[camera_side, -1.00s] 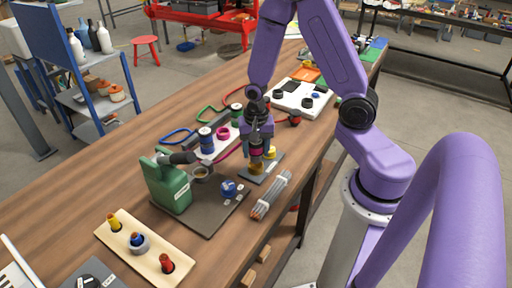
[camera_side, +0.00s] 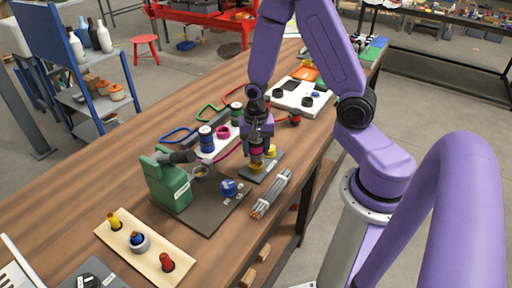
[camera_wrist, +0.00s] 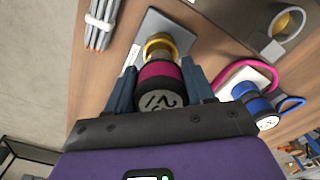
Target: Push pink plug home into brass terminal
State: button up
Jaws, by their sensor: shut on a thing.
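The pink plug (camera_wrist: 160,79) is a short cylinder with a pink band and a dark, marked end cap facing the wrist camera. My gripper (camera_wrist: 158,76) is shut on it, one blue-grey finger on each side. In the side view my gripper (camera_side: 257,147) points down over a small dark plate. The brass terminal (camera_wrist: 159,44) is a gold ring on this plate, in line with the plug's far end. It also shows below my gripper in the side view (camera_side: 256,168). The plug's nose meets the ring's mouth; its depth inside is hidden.
A grey cable bundle (camera_side: 271,193) lies beside the plate. A white block (camera_side: 216,148) carries blue and pink parts. A beige tray (camera_side: 145,248) holds coloured plugs. The left bench is mostly clear.

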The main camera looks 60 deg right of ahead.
aim_at(256, 156)
jog(key=shift+f, duration=1.65)
dwell(0.4)
jog(key=o, duration=1.2)
jog(key=shift+o, duration=0.2)
notch_tip(256, 156, up, 18)
jog(key=shift+f, duration=0.25)
jog(key=shift+s+a, duration=0.15)
